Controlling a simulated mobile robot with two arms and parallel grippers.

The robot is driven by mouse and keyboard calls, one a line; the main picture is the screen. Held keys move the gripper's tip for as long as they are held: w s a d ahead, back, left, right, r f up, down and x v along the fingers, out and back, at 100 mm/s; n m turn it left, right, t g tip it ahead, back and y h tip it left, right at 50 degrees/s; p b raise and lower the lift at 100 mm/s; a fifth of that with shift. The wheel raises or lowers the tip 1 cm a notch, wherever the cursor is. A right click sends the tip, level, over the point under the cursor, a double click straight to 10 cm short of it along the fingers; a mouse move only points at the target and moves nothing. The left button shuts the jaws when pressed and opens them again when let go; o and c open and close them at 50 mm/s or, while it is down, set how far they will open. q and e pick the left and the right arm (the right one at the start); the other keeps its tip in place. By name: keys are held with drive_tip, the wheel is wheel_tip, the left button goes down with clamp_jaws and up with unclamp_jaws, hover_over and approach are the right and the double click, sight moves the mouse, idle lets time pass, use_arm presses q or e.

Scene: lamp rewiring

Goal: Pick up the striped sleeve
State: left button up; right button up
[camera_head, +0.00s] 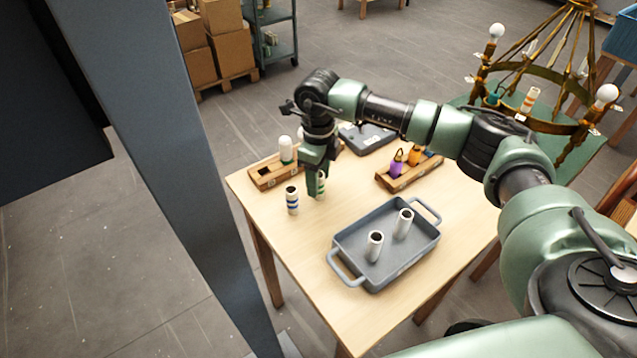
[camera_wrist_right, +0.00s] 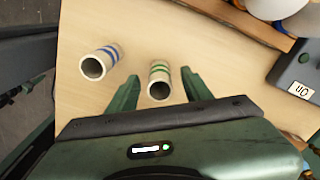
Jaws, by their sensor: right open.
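A white sleeve with green stripes (camera_head: 321,186) stands upright on the table. A white sleeve with blue stripes (camera_head: 292,201) stands upright to its left. My right gripper (camera_head: 316,176) points down at the green-striped sleeve and partly hides it in the head view. In the right wrist view the open fingers (camera_wrist_right: 158,86) are on either side of the green-striped sleeve (camera_wrist_right: 159,80), with gaps between. The blue-striped sleeve (camera_wrist_right: 100,62) is outside the fingers, to the left. My left gripper is not in view.
A grey tray (camera_head: 408,264) with two plain white sleeves stands at the table's front. A wooden rack (camera_head: 265,177) with white bulbs is behind the gripper. Another rack (camera_head: 410,174) holds purple and orange pieces. A brass chandelier (camera_head: 478,90) stands at the right.

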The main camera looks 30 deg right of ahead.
clamp_jaws()
drive_tip(key=shift+r, duration=0.1)
